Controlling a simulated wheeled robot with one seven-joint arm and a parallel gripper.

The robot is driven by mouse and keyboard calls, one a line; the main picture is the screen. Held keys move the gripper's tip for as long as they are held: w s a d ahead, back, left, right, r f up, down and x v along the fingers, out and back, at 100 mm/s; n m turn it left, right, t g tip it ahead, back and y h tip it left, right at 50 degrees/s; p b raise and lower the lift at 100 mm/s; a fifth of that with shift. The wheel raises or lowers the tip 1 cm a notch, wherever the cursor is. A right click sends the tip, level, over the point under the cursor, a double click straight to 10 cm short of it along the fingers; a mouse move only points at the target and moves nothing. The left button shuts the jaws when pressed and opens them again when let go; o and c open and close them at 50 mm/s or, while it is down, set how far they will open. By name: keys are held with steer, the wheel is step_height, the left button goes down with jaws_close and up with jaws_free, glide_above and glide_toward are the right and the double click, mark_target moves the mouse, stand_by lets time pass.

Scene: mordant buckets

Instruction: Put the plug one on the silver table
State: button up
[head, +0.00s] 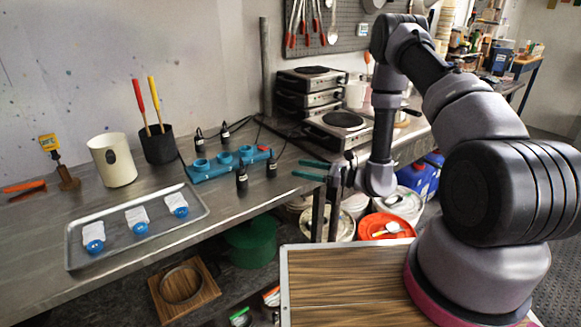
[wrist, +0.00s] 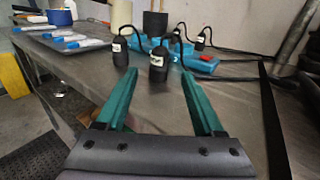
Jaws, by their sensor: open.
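Several black plugs with cords and small white labels stand around a blue socket block (head: 222,164) on the silver table (head: 110,207). Two stand on its near side, a left plug (head: 242,181) and a right plug (head: 271,167); two more, one plug (head: 199,141) and another plug (head: 225,134), are behind it. The label writing is too small to read. My gripper (head: 297,168) is open and empty, its teal fingers pointing left towards the near plugs. In the wrist view, a plug (wrist: 157,68) stands just beyond the fingertips (wrist: 158,76), apart from them; another plug (wrist: 120,50) is left of it.
A metal tray (head: 195,221) with white and blue items lies left on the table. A cream pot (head: 112,162) and a black holder (head: 158,147) with tools stand behind it. Stacked hot plates (head: 312,92) are at the right. The table between tray and socket block is clear.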

steer(key=shift+s+d, duration=0.2)
steer(key=shift+d, duration=0.15)
steer(key=s+r+n+g+h, duration=0.1)
steer(key=s+r+n+g, duration=0.25)
steer(key=r, duration=0.45)
steer(key=s+r+n+g+h, duration=0.1)
steer(key=s+r+n+g, duration=0.2)
steer(key=r+n, duration=0.35)
steer(key=s+r+n+g+h, duration=0.1)
steer(key=s+r+n+g, duration=0.2)
steer(key=r, duration=0.6)
steer(key=s+d+r+n+t+h, duration=0.5)
steer(key=s+d+r+t+h, duration=0.5)
steer(key=s+d+r, duration=0.3)
step_height(320, 180, up, 3)
steer(key=d+h, duration=0.1)
steer(key=d, duration=0.2)
steer(key=shift+h, duration=0.3)
